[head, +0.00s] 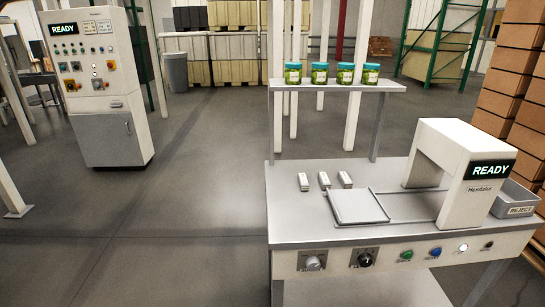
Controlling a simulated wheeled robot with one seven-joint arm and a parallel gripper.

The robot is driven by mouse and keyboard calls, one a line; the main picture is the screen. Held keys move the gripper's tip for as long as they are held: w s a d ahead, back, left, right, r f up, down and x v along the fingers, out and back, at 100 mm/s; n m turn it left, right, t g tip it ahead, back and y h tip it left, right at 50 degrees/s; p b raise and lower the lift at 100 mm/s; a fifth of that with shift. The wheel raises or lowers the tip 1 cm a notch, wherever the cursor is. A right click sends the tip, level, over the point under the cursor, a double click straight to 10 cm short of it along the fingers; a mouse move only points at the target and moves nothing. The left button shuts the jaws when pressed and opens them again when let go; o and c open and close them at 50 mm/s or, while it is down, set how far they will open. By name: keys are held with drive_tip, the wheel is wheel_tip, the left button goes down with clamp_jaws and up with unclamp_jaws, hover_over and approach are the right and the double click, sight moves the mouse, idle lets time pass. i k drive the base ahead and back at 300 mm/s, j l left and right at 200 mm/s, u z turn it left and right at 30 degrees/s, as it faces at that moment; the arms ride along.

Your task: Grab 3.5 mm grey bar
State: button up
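Three small pale bars lie in a row on the bench top, left of the detector arch: a left bar (303,182), a middle bar (324,181) and a right bar (345,179). They look whitish-grey with some dark marks. Any size markings are too small to read, so I cannot tell which is the 3.5 mm grey bar. The bars lie apart from each other, just behind a flat grey tray (354,219). My gripper is not in view.
The white detector arch (458,135) reads READY, with a REJECT bin (517,200) on its right. A raised shelf (340,86) behind the bars holds several green jars (319,73). A control cabinet (95,80) stands left. The floor (185,215) between is clear.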

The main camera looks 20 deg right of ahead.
sight(322, 176)
drive_tip(key=i+j+z, duration=0.2)
drive_tip(key=i+j, duration=0.6)
drive_tip(key=i+j+z, duration=0.25)
drive_tip(key=i+j, duration=0.5)
drive_tip(key=j, duration=0.15)
